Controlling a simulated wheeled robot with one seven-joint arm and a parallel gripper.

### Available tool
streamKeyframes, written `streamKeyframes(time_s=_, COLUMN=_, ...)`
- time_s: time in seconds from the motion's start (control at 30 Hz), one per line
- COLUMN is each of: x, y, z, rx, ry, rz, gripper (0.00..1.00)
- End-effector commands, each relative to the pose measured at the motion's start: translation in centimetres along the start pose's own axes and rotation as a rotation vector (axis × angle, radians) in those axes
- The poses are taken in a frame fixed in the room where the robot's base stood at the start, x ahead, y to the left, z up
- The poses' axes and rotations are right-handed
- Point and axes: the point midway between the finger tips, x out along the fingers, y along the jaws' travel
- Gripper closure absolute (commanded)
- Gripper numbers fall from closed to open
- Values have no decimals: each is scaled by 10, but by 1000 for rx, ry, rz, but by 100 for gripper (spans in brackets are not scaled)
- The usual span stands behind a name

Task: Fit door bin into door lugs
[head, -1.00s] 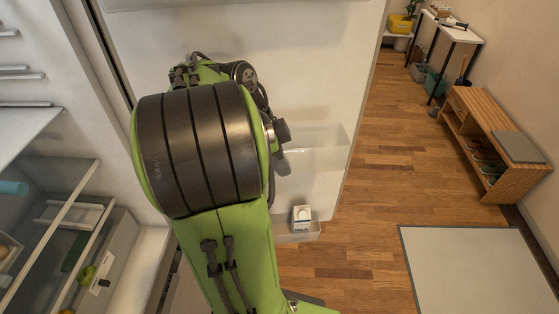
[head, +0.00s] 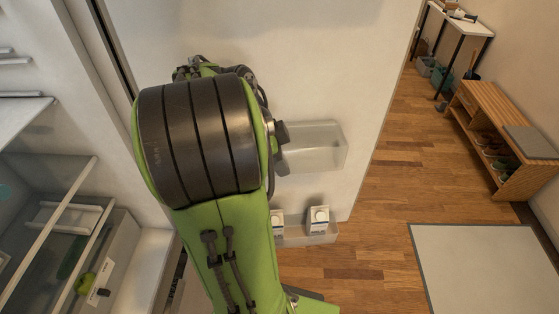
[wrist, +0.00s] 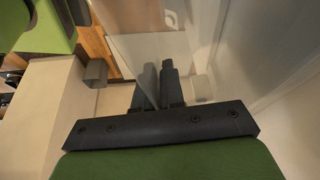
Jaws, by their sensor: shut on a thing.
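The door bin (head: 318,148) is a clear, shallow box in front of the white inner face of the open fridge door (head: 330,60). In the head view my green and black arm covers its left end. My gripper (wrist: 158,70) is shut on the bin's clear wall, which runs between the dark fingers in the wrist view (wrist: 135,45). The bin looks close to the door face, but I cannot tell if it touches. The door lugs cannot be made out; my arm hides part of the door.
A lower door bin (head: 310,235) holds white cartons (head: 318,219). The open fridge interior with glass shelves and a drawer (head: 100,260) is at left. Wooden floor lies right of the door, with a pale mat (head: 470,262) and a wooden bench (head: 505,140).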

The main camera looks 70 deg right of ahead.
Motion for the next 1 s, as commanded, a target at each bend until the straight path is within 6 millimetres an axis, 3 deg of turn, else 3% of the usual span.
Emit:
streamKeyframes(time_s=0.27, x=-2, y=-1, z=2, rx=0, ry=0, rz=-3, gripper=100)
streamKeyframes(time_s=0.8, x=46, y=0, z=21, rx=1, ry=0, rz=-2, gripper=100)
streamKeyframes(time_s=1.0, x=52, y=0, z=23, rx=1, ry=0, rz=-2, gripper=100)
